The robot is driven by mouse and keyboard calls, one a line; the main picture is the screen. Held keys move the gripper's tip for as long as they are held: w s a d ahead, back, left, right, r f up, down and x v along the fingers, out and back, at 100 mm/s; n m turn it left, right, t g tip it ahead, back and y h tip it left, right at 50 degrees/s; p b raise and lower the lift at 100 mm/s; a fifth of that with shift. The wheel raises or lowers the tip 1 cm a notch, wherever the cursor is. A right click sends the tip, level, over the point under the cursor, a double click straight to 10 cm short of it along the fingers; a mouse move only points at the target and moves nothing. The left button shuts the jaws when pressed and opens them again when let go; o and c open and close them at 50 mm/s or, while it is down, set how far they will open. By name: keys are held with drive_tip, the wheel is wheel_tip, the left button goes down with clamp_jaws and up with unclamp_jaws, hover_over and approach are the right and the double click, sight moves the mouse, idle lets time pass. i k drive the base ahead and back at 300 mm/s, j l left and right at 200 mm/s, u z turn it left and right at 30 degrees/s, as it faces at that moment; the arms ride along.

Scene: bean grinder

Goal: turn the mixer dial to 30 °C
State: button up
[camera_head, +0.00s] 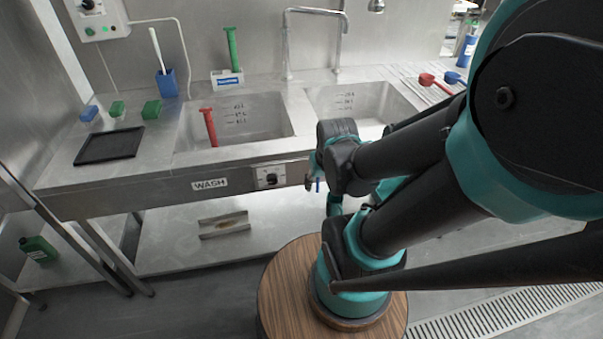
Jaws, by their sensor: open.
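A white panel with a black dial (270,178) sits on the sink unit's front face, to the right of the WASH label (209,184). I take it for the mixer dial; its marks are too small to read. My gripper (314,180) is just right of the panel, at about the same height in the picture, and apart from it. It is open, with nothing visible in it. My dark and teal arm hides part of the gripper and the counter front to its right.
Two sink basins (235,137) lie behind the dial, with a red-handled tool (209,127) in the left one. A tall tap (314,40) stands behind them. A black tray (109,146) and several sponges lie left. A round wooden-topped stand (285,285) is below.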

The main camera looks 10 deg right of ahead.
sight(273, 179)
drive_tip(key=k+j, duration=0.1)
drive_tip(key=j, duration=0.35)
drive_tip(key=k+j, duration=0.1)
drive_tip(key=j, duration=0.3)
drive_tip(key=k+j, duration=0.15)
drive_tip(key=j, duration=0.3)
drive_tip(key=k+j, duration=0.1)
drive_tip(key=j, duration=0.35)
drive_tip(key=k+j+z, duration=0.1)
drive_tip(key=j, duration=0.35)
drive_tip(key=k+j, duration=0.15)
drive_tip(key=j, duration=0.25)
drive_tip(key=k+j, duration=0.1)
drive_tip(key=j, duration=0.35)
drive_tip(key=k+j, duration=0.15)
drive_tip(key=j, duration=0.25)
